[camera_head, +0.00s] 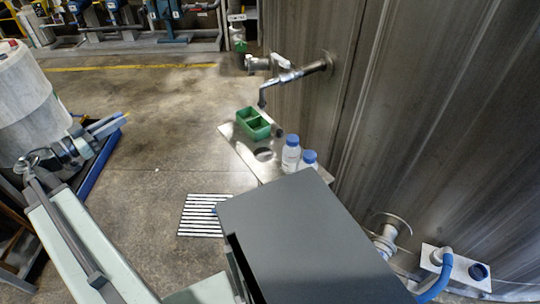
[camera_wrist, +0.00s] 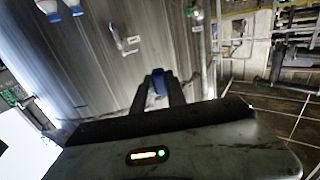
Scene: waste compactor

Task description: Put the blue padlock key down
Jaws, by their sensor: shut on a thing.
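In the head view the key is too small to make out at the fingertips.
A steel shelf (camera_head: 238,146) along the metal wall holds a green divided box (camera_head: 246,131) and two blue-capped bottles (camera_head: 291,155). A tap (camera_head: 285,77) juts out above. A dark grey box (camera_head: 300,235) fills the front middle. A floor grate (camera_head: 203,215) lies left of it.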

